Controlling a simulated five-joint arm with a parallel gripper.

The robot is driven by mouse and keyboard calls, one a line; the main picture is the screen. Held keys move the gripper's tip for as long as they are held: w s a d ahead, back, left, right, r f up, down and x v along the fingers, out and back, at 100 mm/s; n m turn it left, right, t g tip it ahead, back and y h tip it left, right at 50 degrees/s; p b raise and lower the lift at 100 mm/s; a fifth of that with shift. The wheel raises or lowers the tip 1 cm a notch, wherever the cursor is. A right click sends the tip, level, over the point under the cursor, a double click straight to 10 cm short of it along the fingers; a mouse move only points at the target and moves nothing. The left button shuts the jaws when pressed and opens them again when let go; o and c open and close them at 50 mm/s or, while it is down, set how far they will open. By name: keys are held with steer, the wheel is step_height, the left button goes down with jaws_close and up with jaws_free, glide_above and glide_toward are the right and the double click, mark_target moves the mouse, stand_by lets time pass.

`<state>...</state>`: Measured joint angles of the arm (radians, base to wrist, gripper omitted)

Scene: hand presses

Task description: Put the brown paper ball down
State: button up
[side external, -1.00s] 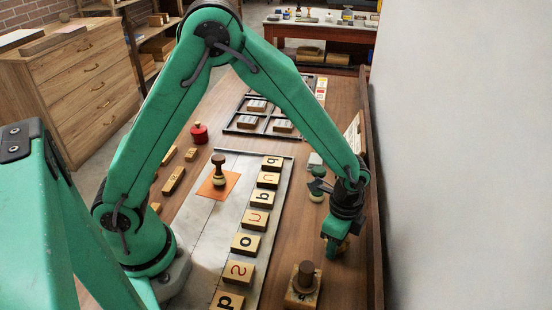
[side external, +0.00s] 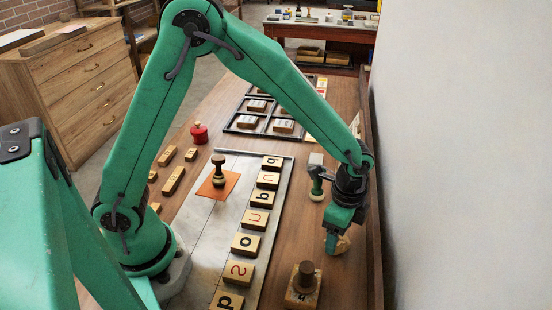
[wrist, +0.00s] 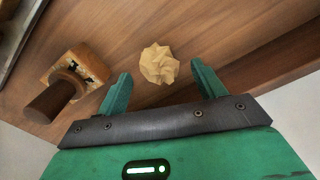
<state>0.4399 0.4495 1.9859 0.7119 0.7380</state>
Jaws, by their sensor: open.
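The brown paper ball (wrist: 159,64) is a crumpled tan lump resting on the wooden table. In the wrist view it lies between and just beyond the two fingertips of my gripper (wrist: 158,80), with a gap on each side. My gripper is open. In the side view my gripper (side external: 333,243) points down over the right part of the table, and the ball (side external: 343,245) shows partly behind its fingers.
A wooden stamp block with a dark round handle (side external: 304,282) stands in front of my gripper, also in the wrist view (wrist: 68,86). A row of letter blocks (side external: 257,219) lies left. The wall is close on the right.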

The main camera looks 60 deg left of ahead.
step_height(320, 180, up, 9)
steer(key=shift+f, duration=0.15)
stand_by(0.6)
steer(key=shift+a, duration=0.1)
steer(key=s+a+r+n+t, duration=0.2)
steer(key=s+a+r+n, duration=0.4)
steer(key=s+a, duration=0.1)
steer(key=s+a+r+n+t, duration=0.3)
steer(key=s+a+r+n, duration=0.3)
steer(key=a, duration=0.4)
steer(key=shift+s+a+n+t, duration=0.3)
steer(key=shift+s+n, duration=0.4)
steer(key=shift+s, duration=0.4)
